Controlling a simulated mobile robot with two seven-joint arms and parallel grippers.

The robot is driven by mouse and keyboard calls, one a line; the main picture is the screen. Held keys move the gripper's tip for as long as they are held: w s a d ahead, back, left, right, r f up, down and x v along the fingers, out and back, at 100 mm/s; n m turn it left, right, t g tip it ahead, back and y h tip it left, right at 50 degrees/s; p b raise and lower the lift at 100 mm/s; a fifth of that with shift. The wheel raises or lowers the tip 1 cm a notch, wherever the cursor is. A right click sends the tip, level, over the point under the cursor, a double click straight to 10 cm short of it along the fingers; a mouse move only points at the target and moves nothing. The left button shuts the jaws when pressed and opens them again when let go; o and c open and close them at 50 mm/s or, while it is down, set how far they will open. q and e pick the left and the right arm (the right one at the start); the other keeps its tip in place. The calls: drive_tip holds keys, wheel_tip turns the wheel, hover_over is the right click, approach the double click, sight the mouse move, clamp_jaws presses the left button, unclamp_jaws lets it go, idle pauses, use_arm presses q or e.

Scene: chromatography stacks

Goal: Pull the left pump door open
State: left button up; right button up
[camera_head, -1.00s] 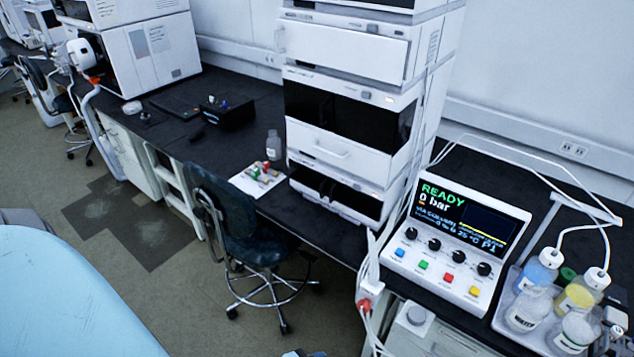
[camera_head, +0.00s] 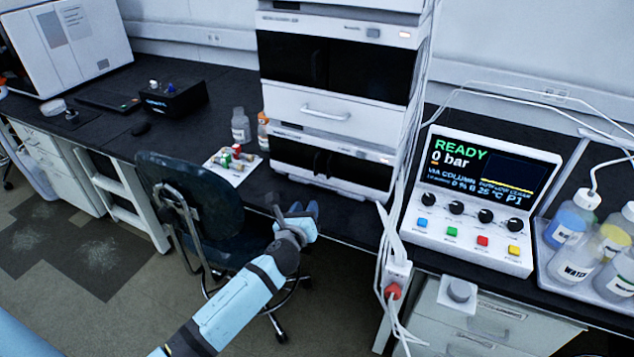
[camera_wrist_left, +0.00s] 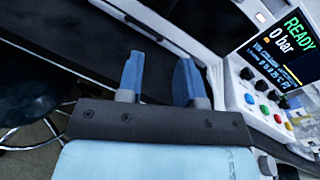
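The instrument stack stands on the black bench in the head view. Its lowest module has a dark two-part front, with a left door (camera_head: 297,157) and a right door (camera_head: 362,171); both look closed, with dark grips near the middle. I take this lowest module to be the pump. My left gripper (camera_head: 300,211) is in front of and below it, near the bench edge, touching nothing that I can see. In the left wrist view its two blue fingers (camera_wrist_left: 160,78) are apart with nothing between them. My right gripper is not in view.
A chair (camera_head: 195,195) stands left of my left arm. A control box (camera_head: 478,200) reading READY stands right of the stack, with bottles (camera_head: 572,220) in a tray beyond. White cables (camera_head: 392,235) hang between. Small vials lie on a white sheet (camera_head: 232,165).

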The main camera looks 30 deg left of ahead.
sight(315, 164)
use_arm(q)
drive_tip(key=w+a+m+b, duration=0.1)
drive_tip(key=w+a, duration=0.1)
drive_tip(key=w, duration=0.3)
drive_tip(key=w+a+r+m+b, duration=0.1)
drive_tip(key=w+a, duration=0.1)
drive_tip(key=w, duration=0.4)
drive_tip(key=w+a+m, duration=0.1)
drive_tip(key=w+a, duration=0.1)
drive_tip(key=w, duration=0.3)
drive_tip(key=shift+w+r+t+y+b, duration=0.15)
drive_tip(key=shift+r+t+y+b, duration=0.25)
clamp_jaws()
